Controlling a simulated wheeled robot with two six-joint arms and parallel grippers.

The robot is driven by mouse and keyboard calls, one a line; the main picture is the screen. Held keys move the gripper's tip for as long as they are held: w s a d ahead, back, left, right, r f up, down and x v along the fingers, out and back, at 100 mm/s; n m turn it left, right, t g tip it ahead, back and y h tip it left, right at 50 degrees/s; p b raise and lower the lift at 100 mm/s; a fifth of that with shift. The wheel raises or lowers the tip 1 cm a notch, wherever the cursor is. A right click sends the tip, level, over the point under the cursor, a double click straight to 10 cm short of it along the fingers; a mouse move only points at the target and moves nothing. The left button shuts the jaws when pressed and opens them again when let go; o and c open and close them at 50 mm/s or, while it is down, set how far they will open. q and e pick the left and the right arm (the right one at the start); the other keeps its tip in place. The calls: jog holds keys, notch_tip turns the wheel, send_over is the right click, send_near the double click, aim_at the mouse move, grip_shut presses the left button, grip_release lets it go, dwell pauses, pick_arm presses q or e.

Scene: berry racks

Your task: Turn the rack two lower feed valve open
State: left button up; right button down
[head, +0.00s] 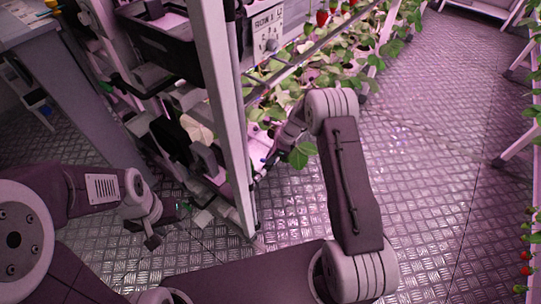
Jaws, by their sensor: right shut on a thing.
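My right gripper (264,168) is low beside the rack's white post (226,120), at the end of the arm that bends in from the right. It is shut on a small part low on the rack, which appears to be the lower feed valve. The valve is too small and too covered by the gripper and leaves to show how far it is turned. My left gripper (168,226) is to the left of the post, above the floor. Its fingers are apart and nothing shows between them.
Strawberry plants (330,75) with green leaves fill the rack behind the post. A label plate (266,36) is near the top. The metal floor (430,170) at right is clear.

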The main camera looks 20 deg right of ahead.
jog(key=n+g+p, duration=0.1)
jog(key=n, duration=0.1)
jog(key=shift+w+r+n+p, duration=0.1)
jog(key=shift+w+n+p, duration=0.05)
jog(key=shift+n+p, duration=0.2)
jog(key=shift+w+n+g, duration=0.1)
jog(key=shift+n+g, duration=0.3)
jog(key=shift+n, duration=0.45)
jog(key=shift+f+n, duration=0.2)
jog(key=shift+n, duration=0.3)
jog(key=shift+w+f+n+g+b, duration=0.15)
jog(key=shift+n+g+b, duration=0.4)
jog(key=shift+n, duration=0.35)
jog(key=n+b, duration=0.2)
jog(key=b, duration=0.1)
jog(key=shift+f+g, duration=0.1)
jog(key=shift+g, duration=0.25)
jog(key=shift+w+r+n+g+h+b, duration=0.1)
jog(key=shift+r+n+g+h+b, duration=0.1)
jog(key=shift+n+b, duration=0.45)
jog(key=shift+r+n+g+h+b, duration=0.1)
jog(key=shift+n+g+h+b, duration=0.1)
jog(key=shift+n+b, duration=0.4)
jog(key=shift+a, duration=0.1)
